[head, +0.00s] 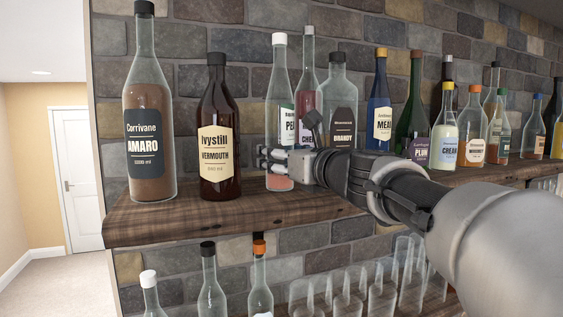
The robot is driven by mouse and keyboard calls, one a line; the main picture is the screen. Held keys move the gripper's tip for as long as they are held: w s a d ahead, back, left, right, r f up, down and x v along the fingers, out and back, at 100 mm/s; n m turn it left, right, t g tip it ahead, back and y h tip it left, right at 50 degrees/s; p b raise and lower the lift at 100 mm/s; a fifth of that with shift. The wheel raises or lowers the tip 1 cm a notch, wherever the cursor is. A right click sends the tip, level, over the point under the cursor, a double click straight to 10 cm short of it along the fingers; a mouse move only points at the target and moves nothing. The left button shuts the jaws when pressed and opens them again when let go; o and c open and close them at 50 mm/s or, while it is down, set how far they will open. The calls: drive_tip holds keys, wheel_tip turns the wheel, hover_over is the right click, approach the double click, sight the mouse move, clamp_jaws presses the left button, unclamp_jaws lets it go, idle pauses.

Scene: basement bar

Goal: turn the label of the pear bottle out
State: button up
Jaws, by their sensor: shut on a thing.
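The pear bottle (279,85) is clear with a white cap and pinkish contents low down. It stands upright on the wooden shelf, third from the left. Its white label (287,125) shows the letters "PE" and sits toward the right side of the glass, so only part of it can be read. My gripper (278,160) reaches in from the right and is shut on the pear bottle below the label. The fingers cover part of the bottle's lower body.
A vermouth bottle (216,120) and an amaro bottle (147,100) stand to the left. A cherry bottle (308,75) and a brandy bottle (338,95) stand close on the right, with several more beyond. Bottles and glasses (348,300) fill the lower shelf.

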drive_tip(key=m+t+h, duration=0.1)
drive_tip(key=m+h+b, duration=0.1)
drive_tip(key=h, duration=0.1)
drive_tip(key=shift+s+a+t, duration=0.15)
drive_tip(key=shift+a+t, duration=0.05)
drive_tip(key=shift+t, duration=0.2)
drive_tip(key=shift+d+m+t+h, duration=0.2)
drive_tip(key=shift+m+t+h, duration=0.2)
drive_tip(key=shift+m+h, duration=1.05)
drive_tip(key=o, duration=0.9)
drive_tip(key=shift+n+h, duration=0.25)
drive_tip(key=shift+d, duration=0.1)
drive_tip(key=n+y, duration=0.1)
drive_tip(key=n+g+y, duration=0.1)
drive_tip(key=y, duration=0.1)
drive_tip(key=shift+d+r+y+p, duration=0.1)
drive_tip(key=shift+d+y+p, duration=0.05)
drive_tip(key=shift+y+p, duration=0.15)
drive_tip(key=n+g+y+p, duration=0.1)
drive_tip(key=n+y, duration=0.1)
drive_tip(key=n+g+y+p, duration=0.1)
drive_tip(key=n+g+y, duration=0.1)
drive_tip(key=y, duration=0.1)
drive_tip(key=shift+w, duration=0.2)
drive_tip(key=shift+a, duration=0.2)
drive_tip(key=shift+s+a, duration=0.1)
